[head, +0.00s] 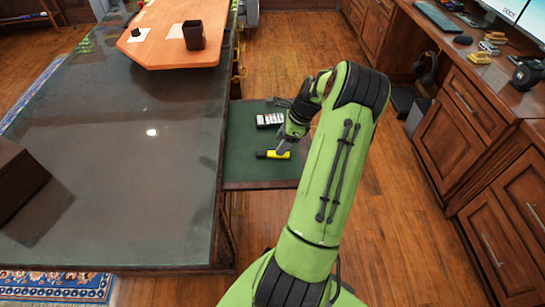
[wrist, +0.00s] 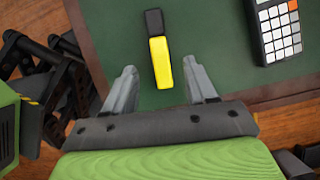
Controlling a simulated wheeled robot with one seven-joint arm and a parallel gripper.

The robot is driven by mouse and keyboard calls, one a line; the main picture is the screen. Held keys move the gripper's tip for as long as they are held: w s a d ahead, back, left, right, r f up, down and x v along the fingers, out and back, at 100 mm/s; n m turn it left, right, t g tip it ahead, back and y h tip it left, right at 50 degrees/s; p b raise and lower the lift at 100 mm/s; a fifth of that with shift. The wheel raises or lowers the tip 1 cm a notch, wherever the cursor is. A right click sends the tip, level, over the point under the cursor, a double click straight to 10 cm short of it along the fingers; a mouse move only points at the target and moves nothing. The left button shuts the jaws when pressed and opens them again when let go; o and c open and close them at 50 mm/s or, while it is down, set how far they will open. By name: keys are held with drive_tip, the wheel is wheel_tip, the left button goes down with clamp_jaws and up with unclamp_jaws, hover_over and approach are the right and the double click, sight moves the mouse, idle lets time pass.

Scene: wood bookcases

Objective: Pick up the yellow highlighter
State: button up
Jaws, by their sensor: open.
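The yellow highlighter (wrist: 161,62) with a black cap lies on a green-topped surface. In the wrist view it lies between and slightly beyond the two fingertips of my gripper (wrist: 165,78), with its black end pointing away. The fingers are apart and nothing is held between them. In the head view the highlighter (head: 273,154) lies on the small green surface, with my gripper (head: 284,146) just above its right part. Whether a finger touches it cannot be told.
A calculator (wrist: 275,28) lies on the same green surface (head: 240,172), right of the highlighter in the wrist view. A large glass-topped table (head: 120,150) stands directly left of the green surface. A wooden desk with drawers (head: 465,110) is at the right, with open floor between.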

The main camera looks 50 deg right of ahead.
sight(273, 154)
drive_tip(key=b+x, duration=0.2)
drive_tip(key=x, duration=0.2)
drive_tip(key=shift+w+a+f, duration=0.15)
drive_tip(key=shift+f, duration=0.2)
drive_tip(key=shift+r, duration=0.1)
clamp_jaws()
